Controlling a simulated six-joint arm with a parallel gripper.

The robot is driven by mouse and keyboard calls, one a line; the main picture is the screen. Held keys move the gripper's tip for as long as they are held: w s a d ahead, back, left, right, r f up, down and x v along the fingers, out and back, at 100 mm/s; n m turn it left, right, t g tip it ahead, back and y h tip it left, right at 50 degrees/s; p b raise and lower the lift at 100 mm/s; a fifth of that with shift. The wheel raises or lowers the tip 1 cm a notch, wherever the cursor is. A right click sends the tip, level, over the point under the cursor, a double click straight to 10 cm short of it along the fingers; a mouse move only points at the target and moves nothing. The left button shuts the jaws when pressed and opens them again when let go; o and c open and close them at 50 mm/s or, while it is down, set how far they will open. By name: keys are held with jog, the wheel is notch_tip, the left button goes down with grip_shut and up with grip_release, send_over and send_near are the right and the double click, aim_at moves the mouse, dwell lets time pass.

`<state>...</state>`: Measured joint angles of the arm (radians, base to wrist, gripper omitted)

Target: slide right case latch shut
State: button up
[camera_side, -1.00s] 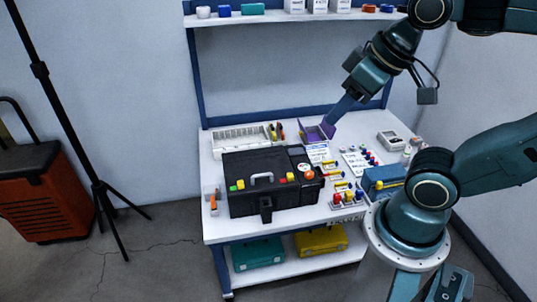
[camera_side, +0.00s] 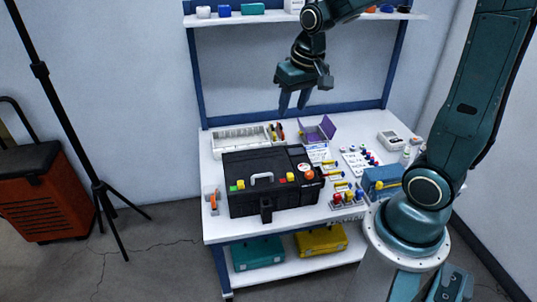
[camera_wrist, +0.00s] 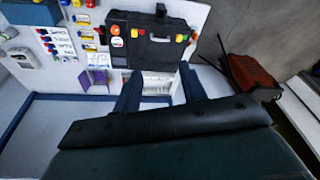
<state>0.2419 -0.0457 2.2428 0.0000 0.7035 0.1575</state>
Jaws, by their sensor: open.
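The black case (camera_side: 245,167) lies closed on the white table, its grey handle (camera_side: 262,178) on top. A black clasp-like part (camera_side: 266,208) hangs at its front edge. Red and yellow pieces (camera_side: 287,178) sit right of the handle, and green and yellow pieces (camera_side: 236,185) left of it. I cannot tell which part is the right latch or whether it is shut. My gripper (camera_side: 293,104) is open and empty, pointing down, well above the table behind the case. In the wrist view its fingers (camera_wrist: 159,70) show below the case (camera_wrist: 150,20), apart from it.
A purple open box (camera_side: 317,131) and a white divided tray (camera_side: 240,138) stand behind the case. Vials (camera_side: 362,156), small yellow-handled items and a blue box (camera_side: 383,178) crowd the right. A shelf (camera_side: 240,19) spans the back. The air above the case is clear.

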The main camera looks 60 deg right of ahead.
jog(key=w+d+f+m+g, duration=0.1)
jog(key=w+d+f+m, duration=0.1)
jog(key=w+d+f, duration=0.35)
jog(key=m+g, duration=0.2)
send_over(290, 175)
notch_tip(290, 175, down, 14)
jog(key=shift+d+y, duration=0.15)
jog(key=shift+y, duration=0.15)
jog(key=shift+f, duration=6.85)
grip_shut()
